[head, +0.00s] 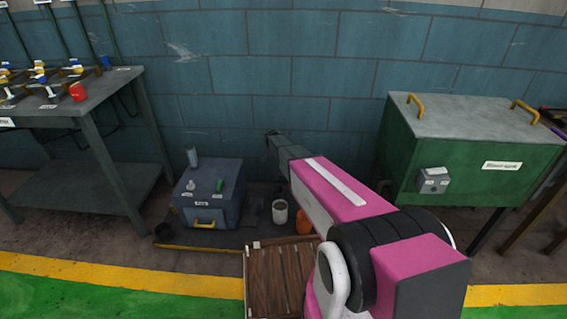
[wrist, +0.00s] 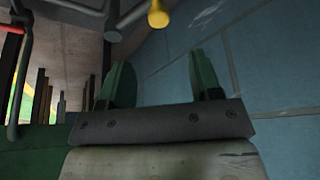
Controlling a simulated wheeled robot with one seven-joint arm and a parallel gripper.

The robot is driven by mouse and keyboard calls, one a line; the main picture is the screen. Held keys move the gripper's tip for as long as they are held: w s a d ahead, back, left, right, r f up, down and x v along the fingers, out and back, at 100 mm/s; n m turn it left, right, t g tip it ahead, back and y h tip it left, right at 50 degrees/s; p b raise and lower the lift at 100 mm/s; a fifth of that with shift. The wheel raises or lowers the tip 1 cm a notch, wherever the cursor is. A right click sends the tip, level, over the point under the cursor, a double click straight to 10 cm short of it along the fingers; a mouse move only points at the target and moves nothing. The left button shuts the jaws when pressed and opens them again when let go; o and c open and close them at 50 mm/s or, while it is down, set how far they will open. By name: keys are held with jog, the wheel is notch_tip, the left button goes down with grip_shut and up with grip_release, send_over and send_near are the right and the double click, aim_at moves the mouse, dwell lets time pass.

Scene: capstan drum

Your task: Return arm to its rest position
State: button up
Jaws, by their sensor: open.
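My arm, pink and black, reaches from the lower right of the head view toward the blue block wall. Its grey far end with my gripper (head: 274,143) is small there, in front of the wall and above the floor between the grey box and the green cabinet. In the wrist view my gripper (wrist: 162,80) shows two dark green fingers set wide apart. Nothing is between them; the wall and a dark gap show behind. The gripper looks open and empty.
A workbench (head: 125,84) with small valves and a red cup (head: 77,92) stands left. A grey box (head: 208,205) holds small items. White (head: 280,212) and orange (head: 304,222) containers and a slatted wooden crate (head: 252,280) are near my arm. A green cabinet (head: 470,165) stands right.

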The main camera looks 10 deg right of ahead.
dwell(0.3)
jog(key=s+d+r+n+g+y, duration=0.1)
jog(key=s+r+n, duration=0.2)
jog(key=s, duration=1)
jog(key=s+d+r+n+y, duration=0.1)
jog(key=s+r+n, duration=0.3)
jog(key=s+r, duration=0.4)
jog(key=s+d+r+n+g+y, duration=0.1)
jog(key=s+r+n, duration=0.3)
jog(key=s, duration=1.4)
notch_tip(320, 180, up, 2)
jog(key=shift+d+r+g+y, duration=0.2)
jog(key=shift+g+y, duration=0.1)
jog(key=shift+y, duration=0.1)
